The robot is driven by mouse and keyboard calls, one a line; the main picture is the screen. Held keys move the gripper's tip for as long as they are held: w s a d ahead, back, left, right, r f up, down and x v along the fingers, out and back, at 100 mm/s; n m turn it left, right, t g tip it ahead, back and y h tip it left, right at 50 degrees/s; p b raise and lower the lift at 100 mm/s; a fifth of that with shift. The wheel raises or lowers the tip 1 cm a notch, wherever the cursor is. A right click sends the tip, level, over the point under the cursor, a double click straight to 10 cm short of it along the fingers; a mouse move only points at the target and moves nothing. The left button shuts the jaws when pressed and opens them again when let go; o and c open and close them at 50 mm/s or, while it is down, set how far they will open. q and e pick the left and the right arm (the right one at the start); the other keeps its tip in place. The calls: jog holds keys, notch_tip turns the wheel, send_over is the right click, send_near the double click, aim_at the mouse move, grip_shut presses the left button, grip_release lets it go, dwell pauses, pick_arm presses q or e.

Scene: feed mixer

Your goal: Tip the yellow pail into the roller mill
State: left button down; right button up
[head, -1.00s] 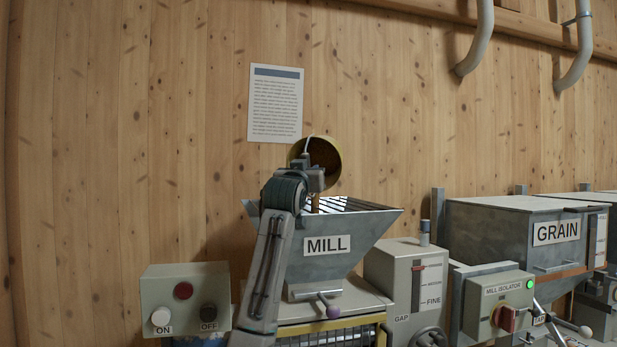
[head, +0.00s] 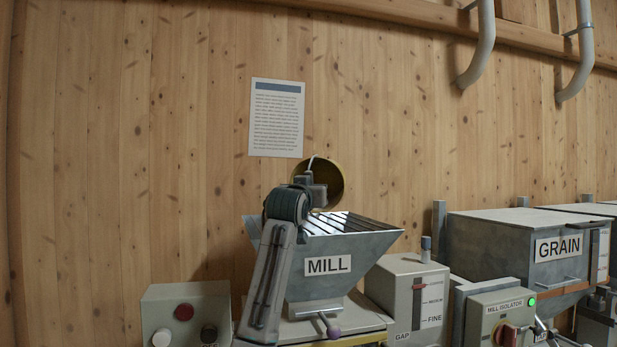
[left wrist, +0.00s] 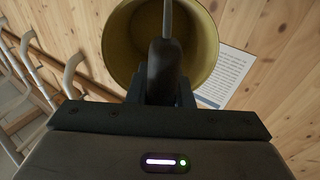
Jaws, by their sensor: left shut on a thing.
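The yellow pail (head: 333,178) is tipped on its side above the mill hopper, its round mouth facing the head camera and its inside shadowed. My left gripper (head: 313,188) is shut on its handle. The left wrist view shows the pail (left wrist: 122,48) close up, with no clear contents visible inside, and the dark gripper fingers (left wrist: 165,62) in front of it. The roller mill's grey hopper (head: 365,262), labelled MILL, stands below with bars across its open top. My left arm covers the hopper's left side. My right gripper is not in view.
An ON/OFF box (head: 186,325) stands left of the mill. A gap control box (head: 408,285), the mill isolator (head: 500,315) with a green light and the GRAIN bin (head: 515,250) stand to the right. A notice (head: 277,118) hangs on the wooden wall behind.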

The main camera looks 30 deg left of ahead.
aim_at(313, 159)
pick_arm(q)
jog(key=shift+g, duration=0.4)
jog(key=r+p, duration=0.1)
jog(key=r, duration=0.1)
jog(key=r+p, duration=0.1)
jog(key=p, duration=0.1)
jog(key=r+p, duration=0.1)
jog(key=r, duration=0.1)
jog(key=shift+s+a+r, duration=0.1)
jog(key=shift+a+r, duration=0.2)
jog(key=shift+a, duration=0.1)
jog(key=w+r+g+p, duration=0.1)
jog(key=p, duration=0.4)
jog(key=w+r+g+h+p, duration=0.1)
jog(key=w+r+g+p, duration=0.1)
jog(key=p, duration=0.4)
jog(key=shift+a+r+g, duration=0.1)
jog(key=shift+a+g, duration=0.1)
jog(key=shift+g, duration=0.1)
jog(key=shift+r+p, duration=0.1)
jog(key=shift+p, duration=0.45)
jog(key=shift+f, duration=0.2)
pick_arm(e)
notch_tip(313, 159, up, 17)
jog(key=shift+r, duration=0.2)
